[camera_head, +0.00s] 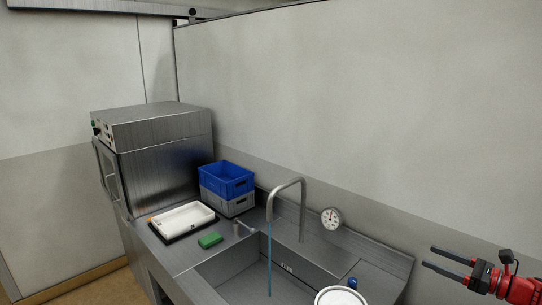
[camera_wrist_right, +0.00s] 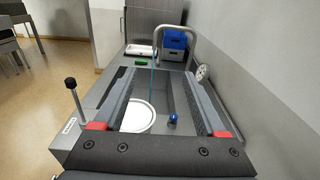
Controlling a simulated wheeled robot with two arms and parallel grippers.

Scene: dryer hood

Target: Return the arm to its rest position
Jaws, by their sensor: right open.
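My right gripper (camera_head: 440,260) comes in from the right edge of the head view, over the right end of the counter. Its two dark fingers are apart and nothing is between them. In the right wrist view its fingers (camera_wrist_right: 158,105) frame the sink area from above. My left gripper does not show in either view.
Below are a steel sink (camera_head: 240,275) with a tall faucet (camera_head: 303,210), a white round dish (camera_head: 341,297) and a blue knob-like item (camera_head: 352,283). A dial (camera_head: 331,219), stacked crates (camera_head: 226,181), a white tray (camera_head: 183,219), a green sponge (camera_head: 210,240) and a steel dryer hood (camera_head: 165,160) stand farther left.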

